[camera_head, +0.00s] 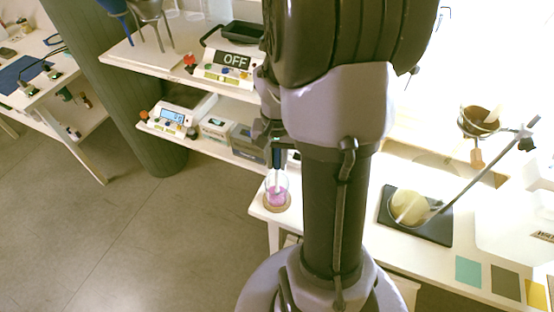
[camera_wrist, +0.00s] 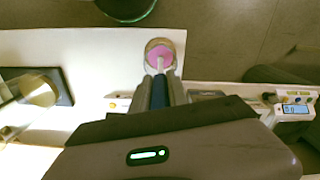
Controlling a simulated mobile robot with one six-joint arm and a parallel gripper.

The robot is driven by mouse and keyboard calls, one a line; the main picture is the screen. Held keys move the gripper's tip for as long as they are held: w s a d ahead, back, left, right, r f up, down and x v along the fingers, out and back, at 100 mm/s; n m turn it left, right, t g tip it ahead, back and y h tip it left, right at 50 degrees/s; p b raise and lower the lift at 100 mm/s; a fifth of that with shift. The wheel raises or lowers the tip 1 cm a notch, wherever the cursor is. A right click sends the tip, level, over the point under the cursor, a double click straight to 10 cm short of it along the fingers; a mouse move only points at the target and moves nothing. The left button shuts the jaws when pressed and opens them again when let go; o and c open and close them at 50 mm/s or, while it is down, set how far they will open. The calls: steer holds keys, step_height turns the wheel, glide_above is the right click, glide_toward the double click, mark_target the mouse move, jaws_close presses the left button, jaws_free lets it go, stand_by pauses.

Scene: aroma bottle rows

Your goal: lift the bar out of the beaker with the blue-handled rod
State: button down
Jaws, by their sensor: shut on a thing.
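A small glass beaker (camera_head: 268,192) with pink liquid stands on a round cork mat (camera_head: 278,208) near the corner of the white table. The beaker (camera_wrist: 152,48) also shows at the top of the wrist view. My gripper (camera_head: 276,150) is above the beaker and shut on the blue handle (camera_head: 277,158) of the rod. In the wrist view, the blue handle (camera_wrist: 159,95) sits between the fingers, and the pale rod end (camera_wrist: 160,63) points into the beaker. I cannot make out the bar in the pink liquid.
A shelf unit left of my arm carries a device reading OFF (camera_head: 233,62) and a scale (camera_head: 174,116). A dark stand base (camera_head: 432,230) with a round pale flask (camera_head: 409,207) and slanted rod is on the table's right. Coloured squares (camera_head: 468,271) lie at the front.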

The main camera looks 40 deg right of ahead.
steer(key=shift+r+p, duration=5.9)
steer(key=shift+r, duration=1.05)
steer(key=shift+f, duration=0.1)
